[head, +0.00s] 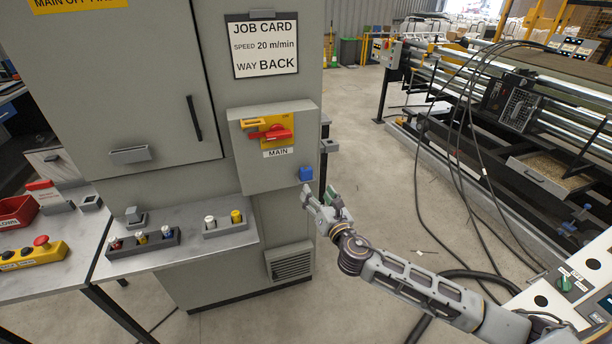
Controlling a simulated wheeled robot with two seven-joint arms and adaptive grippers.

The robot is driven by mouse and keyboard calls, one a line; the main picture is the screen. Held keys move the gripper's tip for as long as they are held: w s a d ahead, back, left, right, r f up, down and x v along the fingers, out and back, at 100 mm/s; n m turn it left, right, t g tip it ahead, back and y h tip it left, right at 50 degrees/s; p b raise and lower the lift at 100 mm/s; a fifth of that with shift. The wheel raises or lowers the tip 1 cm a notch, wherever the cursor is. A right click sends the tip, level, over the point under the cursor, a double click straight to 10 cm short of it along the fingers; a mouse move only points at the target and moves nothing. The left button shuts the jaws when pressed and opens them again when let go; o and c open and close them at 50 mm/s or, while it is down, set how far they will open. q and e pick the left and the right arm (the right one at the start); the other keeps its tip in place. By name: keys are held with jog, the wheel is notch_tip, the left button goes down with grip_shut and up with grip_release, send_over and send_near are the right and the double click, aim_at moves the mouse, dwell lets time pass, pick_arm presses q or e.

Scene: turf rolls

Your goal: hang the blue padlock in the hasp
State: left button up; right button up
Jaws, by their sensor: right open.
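The blue padlock (306,174) is a small blue block at the lower right corner of the grey switch box (240,165); its shackle cannot be made out. My right gripper (318,197) is open, with its fingertips just below the padlock and apart from it as far as I can tell. A yellow hasp-like piece (253,124) sits beside the red switch handle (274,135) on the yellow plate above the MAIN label. The hasp's hole is too small to see clearly. My left gripper is out of view.
A job card (263,45) is fixed above the box. A yellow button box (33,255) lies at the left. Black cables (470,150) hang at the right.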

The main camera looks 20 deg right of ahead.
aim_at(307, 173)
jog(key=shift+d+n+h, duration=0.15)
jog(key=shift+d+n, duration=0.05)
jog(key=shift+n, duration=0.6)
jog(key=shift+d+n+h, duration=0.15)
jog(key=shift+d+n, duration=0.05)
jog(key=shift+n, duration=0.6)
jog(key=shift+w, duration=0.15)
jog(key=shift+w+a+p, duration=0.1)
jog(key=shift+w+p, duration=0.2)
jog(key=shift+w, duration=3.9)
jog(key=shift+w, duration=0.1)
jog(key=shift+w+a+f, duration=0.15)
jog(key=shift+w, duration=1.1)
jog(key=shift+w+a+f, duration=0.1)
jog(key=shift+w+f, duration=0.05)
jog(key=shift+w, duration=1.1)
jog(key=shift+c, duration=0.3)
